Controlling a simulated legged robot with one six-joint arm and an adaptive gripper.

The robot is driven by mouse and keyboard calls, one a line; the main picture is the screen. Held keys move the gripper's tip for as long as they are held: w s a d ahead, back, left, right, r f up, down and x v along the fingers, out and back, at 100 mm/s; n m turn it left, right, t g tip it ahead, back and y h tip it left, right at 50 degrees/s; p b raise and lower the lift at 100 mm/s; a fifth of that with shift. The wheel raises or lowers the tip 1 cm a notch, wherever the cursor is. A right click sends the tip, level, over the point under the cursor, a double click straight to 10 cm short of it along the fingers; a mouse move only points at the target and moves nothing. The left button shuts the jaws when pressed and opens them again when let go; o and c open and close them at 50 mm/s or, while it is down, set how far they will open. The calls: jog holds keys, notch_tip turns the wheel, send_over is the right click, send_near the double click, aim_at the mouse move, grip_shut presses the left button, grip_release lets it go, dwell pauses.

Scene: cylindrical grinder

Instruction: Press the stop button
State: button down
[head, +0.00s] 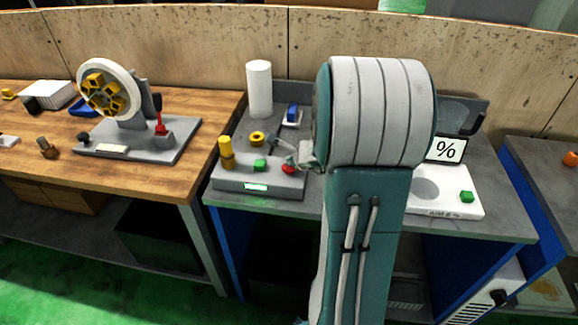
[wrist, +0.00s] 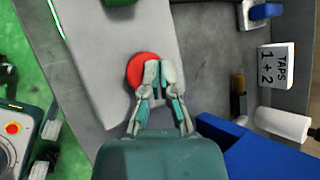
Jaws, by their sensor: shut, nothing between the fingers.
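A round red button (head: 288,169) sits at the right end of a grey control box (head: 232,184) on the grey bench. In the wrist view the red button (wrist: 136,70) lies just left of and partly beneath my fingertips. My gripper (wrist: 161,72) is shut and empty, its tips overlapping the button's right side. In the head view my gripper (head: 306,154) is at the box's right end, close by the button and partly hidden by my arm. I cannot tell whether the tips touch the button. A green button (head: 260,165) sits left of the red one.
A yellow post (head: 226,153) stands at the box's left end. Behind are a yellow ring (head: 257,138), a white cylinder (head: 259,89) and a blue switch (head: 292,113). My arm hides the bench's middle. A white scale (head: 447,196) lies at right.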

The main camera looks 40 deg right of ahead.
jog(key=shift+f, duration=0.5)
dwell(0.4)
jog(key=shift+r, duration=1)
jog(key=shift+r, duration=2.55)
jog(key=shift+a, duration=0.1)
